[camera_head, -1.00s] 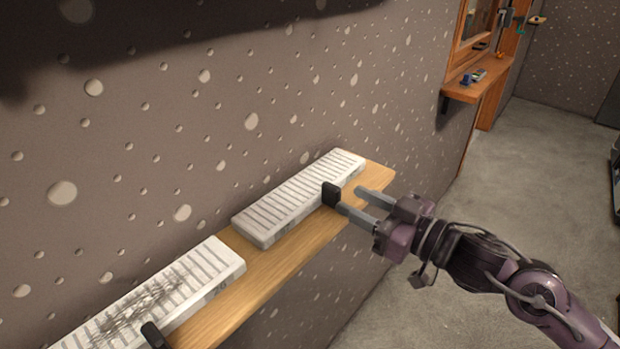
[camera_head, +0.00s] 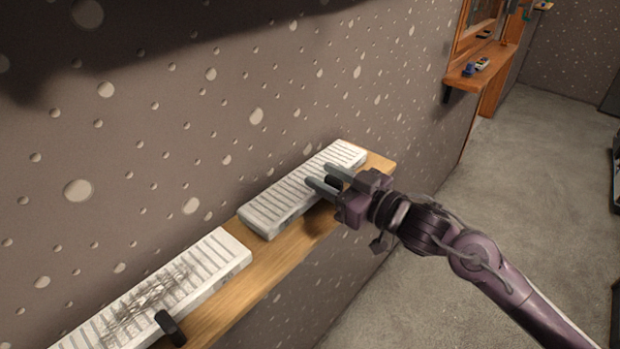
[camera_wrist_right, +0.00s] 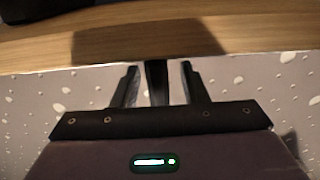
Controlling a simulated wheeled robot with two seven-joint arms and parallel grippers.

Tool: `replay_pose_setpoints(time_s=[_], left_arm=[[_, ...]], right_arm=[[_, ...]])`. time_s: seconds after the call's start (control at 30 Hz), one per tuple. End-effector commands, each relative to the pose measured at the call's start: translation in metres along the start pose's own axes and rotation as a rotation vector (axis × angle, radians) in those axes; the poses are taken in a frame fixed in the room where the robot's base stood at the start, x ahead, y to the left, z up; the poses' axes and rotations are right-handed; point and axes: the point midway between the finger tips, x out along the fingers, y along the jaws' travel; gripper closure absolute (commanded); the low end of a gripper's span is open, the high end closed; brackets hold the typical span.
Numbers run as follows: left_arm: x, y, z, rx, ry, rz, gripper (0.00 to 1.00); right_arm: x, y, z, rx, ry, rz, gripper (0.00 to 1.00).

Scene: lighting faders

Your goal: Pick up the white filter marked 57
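Two white slatted filters lie on a narrow wooden shelf (camera_head: 262,270). The right filter (camera_head: 300,190) looks clean; the left filter (camera_head: 160,296) has dark smudges on its slats. No number is legible on either. My right gripper (camera_head: 332,180) is at the front edge of the right filter, its fingers spread around a black tab (camera_head: 334,182). In the right wrist view the fingers (camera_wrist_right: 159,78) stand apart, with the dark tab (camera_wrist_right: 156,84) between them and visible gaps on both sides. Whether the fingers touch the filter is hidden. My left gripper is out of view.
Another black tab (camera_head: 170,327) stands at the left filter's front edge. A speckled grey wall (camera_head: 200,120) rises behind the shelf. Farther right, a small wooden shelf (camera_head: 484,72) holds small items. Open floor (camera_head: 430,280) lies to the right.

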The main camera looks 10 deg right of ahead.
Motion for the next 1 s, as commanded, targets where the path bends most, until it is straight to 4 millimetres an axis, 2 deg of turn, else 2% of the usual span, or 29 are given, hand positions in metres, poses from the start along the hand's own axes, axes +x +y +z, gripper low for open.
replay_pose_setpoints(time_s=[0.17,0.47,0.8,1.0], left_arm=[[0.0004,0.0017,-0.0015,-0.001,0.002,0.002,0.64],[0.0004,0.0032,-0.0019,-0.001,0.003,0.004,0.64],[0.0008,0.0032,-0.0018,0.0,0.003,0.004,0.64],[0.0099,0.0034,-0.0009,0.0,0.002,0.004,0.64]], right_arm=[[-0.0002,0.0,0.0005,0.0,0.0,0.0,0.61],[-0.0004,0.0001,0.0003,0.0,0.0,0.0,1.0],[-0.0006,0.0002,-0.001,-0.001,0.002,0.0,1.0],[-0.0049,0.0,-0.0075,-0.004,0.003,0.0,1.0]])
